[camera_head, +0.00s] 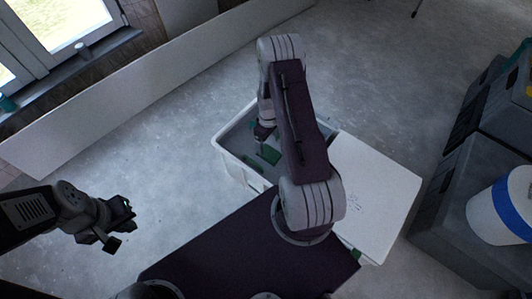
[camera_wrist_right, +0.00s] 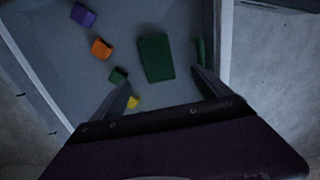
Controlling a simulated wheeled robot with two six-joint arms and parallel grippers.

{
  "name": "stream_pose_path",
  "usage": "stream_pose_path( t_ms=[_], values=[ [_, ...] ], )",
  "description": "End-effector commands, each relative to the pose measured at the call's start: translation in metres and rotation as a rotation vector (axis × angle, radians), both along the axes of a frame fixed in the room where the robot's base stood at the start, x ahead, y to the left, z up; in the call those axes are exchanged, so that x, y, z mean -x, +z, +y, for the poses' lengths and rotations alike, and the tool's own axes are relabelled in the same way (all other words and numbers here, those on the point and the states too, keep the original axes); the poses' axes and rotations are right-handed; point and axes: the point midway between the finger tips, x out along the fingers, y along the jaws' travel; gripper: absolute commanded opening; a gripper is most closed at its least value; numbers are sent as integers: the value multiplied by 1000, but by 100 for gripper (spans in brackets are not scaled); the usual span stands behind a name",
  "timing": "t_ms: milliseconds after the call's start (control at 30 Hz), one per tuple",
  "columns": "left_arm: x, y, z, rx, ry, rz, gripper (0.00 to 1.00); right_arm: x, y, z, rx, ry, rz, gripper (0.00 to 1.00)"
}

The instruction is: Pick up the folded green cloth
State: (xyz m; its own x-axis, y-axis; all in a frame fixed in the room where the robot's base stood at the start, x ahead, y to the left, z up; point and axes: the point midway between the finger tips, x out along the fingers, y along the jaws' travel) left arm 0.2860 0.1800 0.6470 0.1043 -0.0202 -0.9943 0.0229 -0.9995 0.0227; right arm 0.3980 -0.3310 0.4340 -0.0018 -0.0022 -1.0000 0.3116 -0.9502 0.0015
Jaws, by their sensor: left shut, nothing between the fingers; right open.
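The folded green cloth (camera_head: 269,155) lies flat in a white bin (camera_head: 237,169). In the right wrist view the cloth (camera_wrist_right: 155,57) is a dark green rectangle on the bin floor, fully visible beyond the fingertips. My right gripper (camera_head: 262,147) reaches down into the bin; in the wrist view its fingers (camera_wrist_right: 161,80) are spread, empty, and apart from the cloth. My left gripper (camera_head: 117,222) is shut and empty, over the floor to the left of the bin.
The bin also holds a purple block (camera_wrist_right: 83,15), orange block (camera_wrist_right: 101,48), dark green block (camera_wrist_right: 118,75), yellow block (camera_wrist_right: 133,101) and long green item (camera_wrist_right: 201,52). A white panel (camera_head: 378,190) adjoins the bin. Grey crates (camera_head: 455,207) stand right; floor behind is clear.

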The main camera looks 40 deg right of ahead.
Motion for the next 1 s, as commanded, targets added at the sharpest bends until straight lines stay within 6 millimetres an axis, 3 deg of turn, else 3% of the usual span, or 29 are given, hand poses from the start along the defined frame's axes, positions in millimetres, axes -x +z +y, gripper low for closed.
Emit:
stream_pose_path(
  t_ms=[133,333,533,800,1000],
  values=[
    [0,-4,0,0,0,0,0,0,-5,-1,1,-2,-1,87],
    [0,-22,0,0,0,0,0,-1,-37,-1,1,-1,-1,87],
    [0,-25,0,0,0,0,0,-1,-45,-1,1,-1,-1,87],
    [0,-53,0,0,0,0,0,-2,-90,-3,1,-1,-3,87],
    [0,-50,0,0,0,0,0,-2,-89,-3,1,-1,-3,87]
  ],
)
